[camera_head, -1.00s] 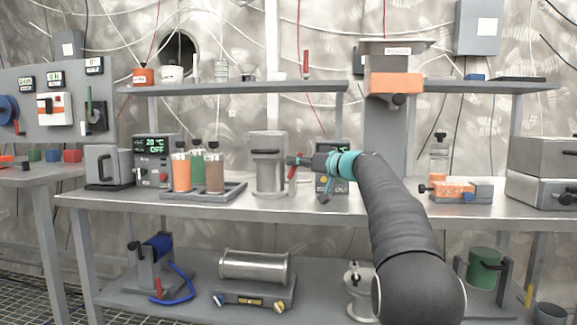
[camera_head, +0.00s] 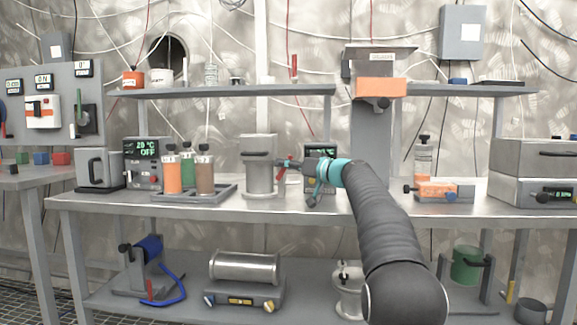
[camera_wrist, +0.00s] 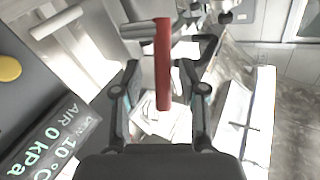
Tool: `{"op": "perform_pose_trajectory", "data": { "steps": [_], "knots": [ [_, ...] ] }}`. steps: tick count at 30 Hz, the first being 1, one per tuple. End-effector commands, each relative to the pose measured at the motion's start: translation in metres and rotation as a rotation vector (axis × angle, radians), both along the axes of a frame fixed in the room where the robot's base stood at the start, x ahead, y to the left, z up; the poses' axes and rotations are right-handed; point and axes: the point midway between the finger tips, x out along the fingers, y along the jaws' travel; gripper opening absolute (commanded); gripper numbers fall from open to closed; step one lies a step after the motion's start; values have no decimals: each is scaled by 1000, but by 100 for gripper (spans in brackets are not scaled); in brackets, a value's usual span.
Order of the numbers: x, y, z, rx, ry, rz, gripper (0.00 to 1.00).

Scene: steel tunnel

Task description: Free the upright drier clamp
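The upright drier (camera_head: 259,170) is a grey cylinder with a square top, standing on the bench at the middle of the head view. Its red clamp lever (camera_head: 281,178) is on its right side. In the wrist view the red lever (camera_wrist: 162,65) stands upright between my fingers, with space showing on both sides. My gripper (camera_head: 288,165) is at the drier's right side and also shows in the wrist view (camera_wrist: 164,85), fingers apart. I cannot tell how the clamp's far end sits; the gripper partly hides it.
A small display box (camera_head: 322,160) stands close behind my gripper; its screen (camera_wrist: 50,140) reads air 0 kPa. A rack (camera_head: 222,190) with several bottles is left of the drier. An overhead shelf (camera_head: 230,91) runs above. The bench is clear right of my arm, up to an orange clamp block (camera_head: 437,190).

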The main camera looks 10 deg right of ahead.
Motion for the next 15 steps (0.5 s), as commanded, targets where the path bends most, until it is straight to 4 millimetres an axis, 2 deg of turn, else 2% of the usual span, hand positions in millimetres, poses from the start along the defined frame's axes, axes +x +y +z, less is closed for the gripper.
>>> {"op": "perform_pose_trajectory", "data": {
  "steps": [8, 15],
  "knots": [
    [-3, 0, 1, 0, 0, 2, 41],
    [-27, -23, 0, 2, 0, -2, 41]
  ]
}}
